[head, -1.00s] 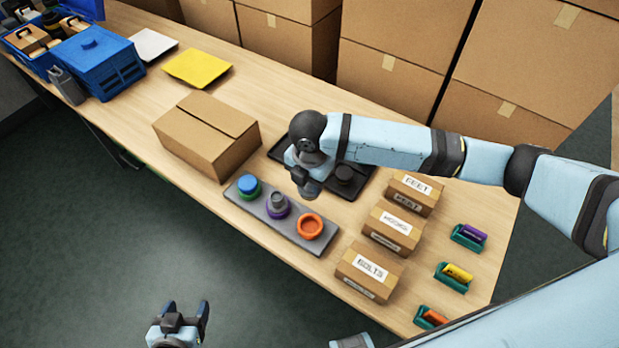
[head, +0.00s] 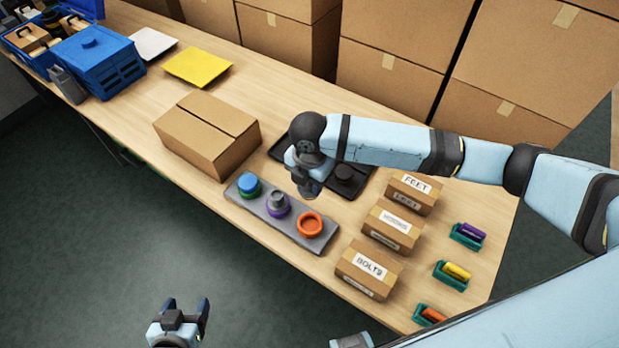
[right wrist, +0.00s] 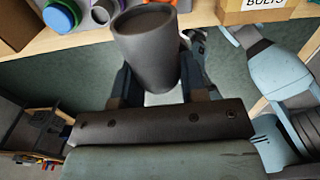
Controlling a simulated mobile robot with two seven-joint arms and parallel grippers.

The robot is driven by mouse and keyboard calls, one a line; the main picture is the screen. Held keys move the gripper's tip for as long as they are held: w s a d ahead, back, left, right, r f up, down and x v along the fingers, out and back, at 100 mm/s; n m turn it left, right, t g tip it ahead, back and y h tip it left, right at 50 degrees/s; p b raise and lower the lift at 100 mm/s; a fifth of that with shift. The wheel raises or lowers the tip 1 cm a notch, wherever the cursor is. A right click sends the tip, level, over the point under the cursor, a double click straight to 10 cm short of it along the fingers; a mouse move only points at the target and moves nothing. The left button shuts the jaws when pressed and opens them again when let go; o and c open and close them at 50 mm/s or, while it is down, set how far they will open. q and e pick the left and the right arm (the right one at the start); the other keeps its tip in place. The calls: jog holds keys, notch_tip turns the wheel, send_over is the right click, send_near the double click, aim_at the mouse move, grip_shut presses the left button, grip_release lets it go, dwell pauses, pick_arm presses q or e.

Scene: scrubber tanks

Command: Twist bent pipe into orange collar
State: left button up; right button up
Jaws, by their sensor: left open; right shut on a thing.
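The orange collar (head: 310,224) sits at the right end of a grey base plate (head: 283,230). Beside it on the plate are a purple collar (head: 277,207) with a grey fitting in it and a green collar with a blue top (head: 248,185). My right gripper (head: 308,188) is just behind the plate, apart from the orange collar. In the right wrist view it is shut on a dark grey pipe (right wrist: 147,50), its round end facing the plate. The pipe's bend cannot be made out. My left gripper (head: 187,310) is open and empty, off the table's front edge.
A black tray (head: 268,152) with a dark round part (head: 345,175) lies behind my right gripper. Labelled boxes (head: 368,272) stand right of the plate, small green bins (head: 452,277) beyond them. A closed carton (head: 205,140) stands to its left.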

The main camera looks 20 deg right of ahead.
jog(key=shift+f+p, duration=0.6)
jog(key=shift+p, duration=0.9)
dwell(2.7)
jog(key=shift+r+p, duration=0.1)
jog(key=shift+p, duration=0.4)
jog(key=shift+m+p, duration=0.7)
jog(key=shift+m, duration=0.1)
jog(key=shift+m+p, duration=0.4)
jog(key=shift+p, duration=0.3)
jog(key=shift+m, duration=0.3)
